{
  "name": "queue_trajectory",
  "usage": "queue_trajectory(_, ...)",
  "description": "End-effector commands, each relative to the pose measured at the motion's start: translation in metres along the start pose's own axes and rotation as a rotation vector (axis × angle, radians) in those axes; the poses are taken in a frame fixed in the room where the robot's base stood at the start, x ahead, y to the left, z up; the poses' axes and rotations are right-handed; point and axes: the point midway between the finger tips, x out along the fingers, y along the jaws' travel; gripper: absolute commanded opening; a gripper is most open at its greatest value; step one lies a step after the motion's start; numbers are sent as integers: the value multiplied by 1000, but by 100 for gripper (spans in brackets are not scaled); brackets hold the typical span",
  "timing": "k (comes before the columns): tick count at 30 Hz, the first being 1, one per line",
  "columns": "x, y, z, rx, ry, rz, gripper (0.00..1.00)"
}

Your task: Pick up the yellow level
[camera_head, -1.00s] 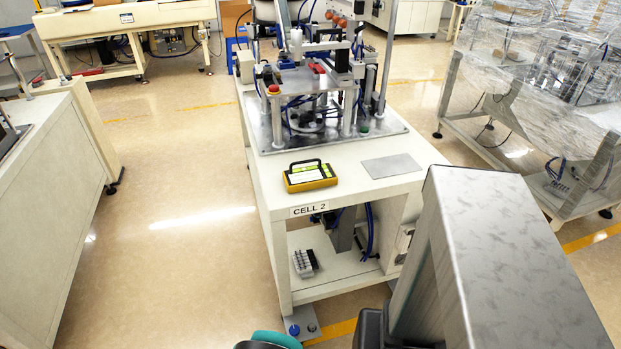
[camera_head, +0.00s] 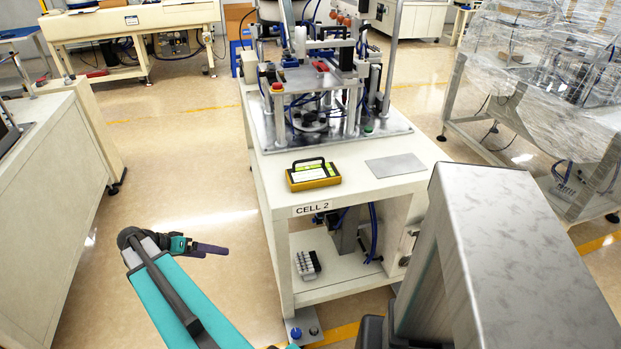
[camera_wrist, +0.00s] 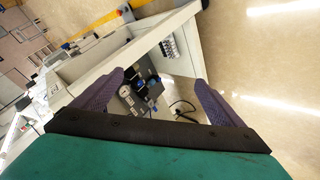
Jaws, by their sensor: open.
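The yellow level (camera_head: 313,176) is a yellow block with a black handle and a bright label. It lies on the front part of the white CELL 2 table (camera_head: 350,207). My gripper (camera_head: 212,250) is left of the table, over the floor, apart from the level and lower in the picture. In the wrist view my gripper (camera_wrist: 160,95) shows two purple fingers spread wide with nothing between them. That view looks at the table's side and the equipment under it; I cannot make out the level there.
A machine (camera_head: 320,85) on a metal plate fills the back of the table. A flat grey plate (camera_head: 395,165) lies right of the level. A wrapped machine (camera_head: 545,90) stands to the right, a cream bench (camera_head: 60,155) to the left. The floor between bench and table is clear.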

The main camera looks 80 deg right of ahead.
Motion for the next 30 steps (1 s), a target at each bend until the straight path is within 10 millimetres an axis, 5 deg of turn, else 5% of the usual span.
queue_trajectory(1,4,13,-28,88,15,29,92)
queue_trajectory(6,14,69,-107,369,78,127,92)
queue_trajectory(15,29,183,-208,782,181,285,92)
queue_trajectory(22,37,242,-241,947,223,357,92)
queue_trajectory(30,38,256,-247,984,233,373,92)
